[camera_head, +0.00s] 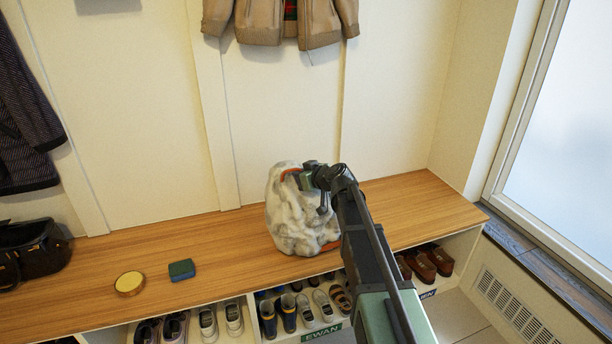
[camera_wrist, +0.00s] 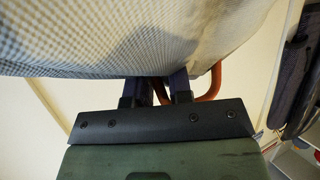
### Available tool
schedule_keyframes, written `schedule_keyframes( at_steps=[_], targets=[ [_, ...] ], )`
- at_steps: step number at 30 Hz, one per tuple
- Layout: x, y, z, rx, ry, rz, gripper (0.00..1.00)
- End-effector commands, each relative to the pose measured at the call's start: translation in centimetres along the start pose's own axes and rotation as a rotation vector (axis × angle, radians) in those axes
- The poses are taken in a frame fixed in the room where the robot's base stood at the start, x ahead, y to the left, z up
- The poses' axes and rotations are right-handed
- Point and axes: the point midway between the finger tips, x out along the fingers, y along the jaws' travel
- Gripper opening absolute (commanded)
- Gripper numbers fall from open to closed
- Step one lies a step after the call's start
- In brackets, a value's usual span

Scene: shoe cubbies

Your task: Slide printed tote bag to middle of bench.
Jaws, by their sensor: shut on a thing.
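The tote bag (camera_head: 288,215) is pale grey and white with orange-brown handles. It stands on the wooden bench (camera_head: 190,240), a little right of the middle of the bench top in the head view. My gripper (camera_head: 300,176) is at the upper right of the bag, by an orange handle. In the wrist view the bag's checked cloth (camera_wrist: 120,35) fills the top, and an orange handle (camera_wrist: 212,85) curves beside the fingers. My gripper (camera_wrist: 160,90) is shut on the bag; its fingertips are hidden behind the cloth.
A round gold tin (camera_head: 130,283) and a green-blue box (camera_head: 181,270) lie on the bench at left. A dark bag (camera_head: 35,252) sits at the far left end. Shoes (camera_head: 290,312) fill the cubbies below. A tan jacket (camera_head: 280,20) hangs above. Bench right of the bag is clear.

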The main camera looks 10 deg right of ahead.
Motion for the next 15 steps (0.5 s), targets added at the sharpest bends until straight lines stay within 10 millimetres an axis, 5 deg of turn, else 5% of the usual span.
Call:
schedule_keyframes(
  at_steps=[15],
  targets=[
    [0.32,-1.04,-0.13,0.008,0.001,0.010,0.00]
  ],
)
